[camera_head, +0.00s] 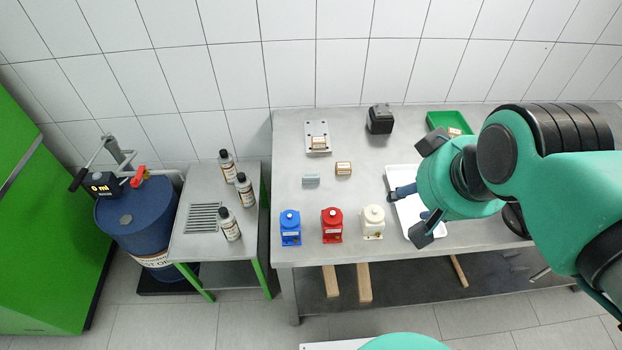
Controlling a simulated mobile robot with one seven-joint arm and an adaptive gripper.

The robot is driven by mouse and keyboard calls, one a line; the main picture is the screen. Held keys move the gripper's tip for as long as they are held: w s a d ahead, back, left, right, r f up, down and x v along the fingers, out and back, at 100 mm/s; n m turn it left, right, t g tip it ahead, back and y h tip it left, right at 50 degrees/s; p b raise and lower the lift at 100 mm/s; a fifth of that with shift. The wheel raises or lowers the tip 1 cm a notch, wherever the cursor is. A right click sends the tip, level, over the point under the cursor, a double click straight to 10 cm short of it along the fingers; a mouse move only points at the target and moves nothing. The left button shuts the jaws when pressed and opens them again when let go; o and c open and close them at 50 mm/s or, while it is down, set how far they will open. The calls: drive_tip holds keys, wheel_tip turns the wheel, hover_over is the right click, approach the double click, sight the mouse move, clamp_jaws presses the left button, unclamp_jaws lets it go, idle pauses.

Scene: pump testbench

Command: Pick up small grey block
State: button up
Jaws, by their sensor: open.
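The small grey block (310,180) lies on the steel workbench (290,140), left of centre. It stands clear of the things around it. My gripper (405,203) is over the white tray, to the right of the grey block and well apart from it. It is open, and my wrist hides part of it. I see nothing held in it.
A wood-coloured block (343,168) lies just right of the grey block. A grey plate (317,140) with another block is behind it. Blue (290,228), red (332,225) and white (373,222) pumps stand in front. A black part (380,119), white tray (405,217) and green bin (440,120) are rightward.

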drive_tip(key=w+a+m+g, duration=0.25)
drive_tip(key=w+m, duration=0.25)
drive_tip(key=w, duration=0.6)
drive_tip(key=m+g, duration=0.3)
drive_tip(key=m, duration=1)
hover_over(311, 177)
wheel_tip(311, 177, down, 23)
drive_tip(key=shift+f+p, duration=0.1)
drive_tip(key=shift+p, duration=0.3)
drive_tip(key=shift+s, duration=0.1)
drive_tip(key=shift+w+f+b, duration=0.2)
drive_tip(key=shift+f+b, duration=0.55)
drive_tip(key=shift+f, duration=3.65)
drive_tip(key=shift+f+b, duration=0.45)
drive_tip(key=shift+f, duration=2.3)
